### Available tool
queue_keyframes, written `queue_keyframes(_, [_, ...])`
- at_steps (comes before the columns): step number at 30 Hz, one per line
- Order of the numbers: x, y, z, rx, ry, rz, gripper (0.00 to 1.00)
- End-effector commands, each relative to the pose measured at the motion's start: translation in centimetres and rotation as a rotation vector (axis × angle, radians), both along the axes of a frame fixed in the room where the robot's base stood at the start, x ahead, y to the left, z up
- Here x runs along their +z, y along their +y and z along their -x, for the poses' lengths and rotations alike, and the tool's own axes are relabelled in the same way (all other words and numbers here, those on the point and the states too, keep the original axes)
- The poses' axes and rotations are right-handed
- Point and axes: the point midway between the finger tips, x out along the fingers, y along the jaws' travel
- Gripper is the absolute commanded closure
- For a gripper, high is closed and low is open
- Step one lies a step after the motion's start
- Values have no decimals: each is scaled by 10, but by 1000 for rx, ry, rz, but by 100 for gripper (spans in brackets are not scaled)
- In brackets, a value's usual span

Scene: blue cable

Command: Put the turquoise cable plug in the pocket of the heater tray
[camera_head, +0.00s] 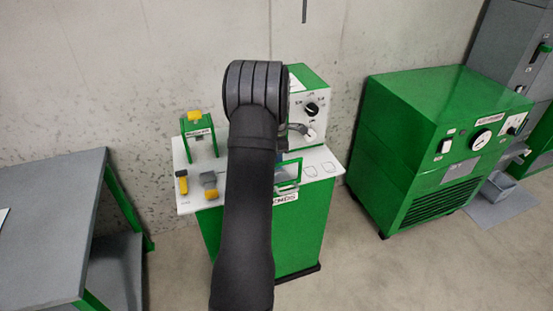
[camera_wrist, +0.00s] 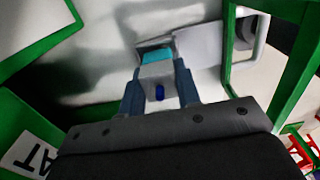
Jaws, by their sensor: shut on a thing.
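In the wrist view my gripper (camera_wrist: 158,90) is shut on a pale block-shaped plug with a turquoise end (camera_wrist: 157,57) and a small blue spot. The turquoise end points away from me, by a dark-edged recess in a grey, shiny surface (camera_wrist: 100,60). I cannot tell whether the plug is inside this recess or above it. A pale grey tab (camera_wrist: 198,43) is right beside it. In the head view my arm hides the gripper and plug. A green frame (camera_head: 288,175) shows on the white bench top (camera_head: 318,160) just right of my arm.
Green bars (camera_wrist: 300,60) stand close on the right in the wrist view. A yellow-topped green stand (camera_head: 197,130) and a yellow-handled tool (camera_head: 182,183) are left of my arm.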

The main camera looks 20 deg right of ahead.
Motion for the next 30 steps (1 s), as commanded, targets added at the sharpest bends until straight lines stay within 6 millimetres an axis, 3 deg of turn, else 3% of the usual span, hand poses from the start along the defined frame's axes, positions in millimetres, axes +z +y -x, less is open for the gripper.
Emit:
queue_keyframes(11, [-7, 0, 0, 0, 0, 0, 93])
queue_keyframes(12, [-8, 0, 0, 0, 0, 0, 68])
queue_keyframes(15, [-7, 0, 0, 0, -1, 0, 48])
queue_keyframes(25, [-5, 0, 0, 0, -2, 1, 48])
queue_keyframes(30, [17, 0, -1, 0, -5, 2, 48])
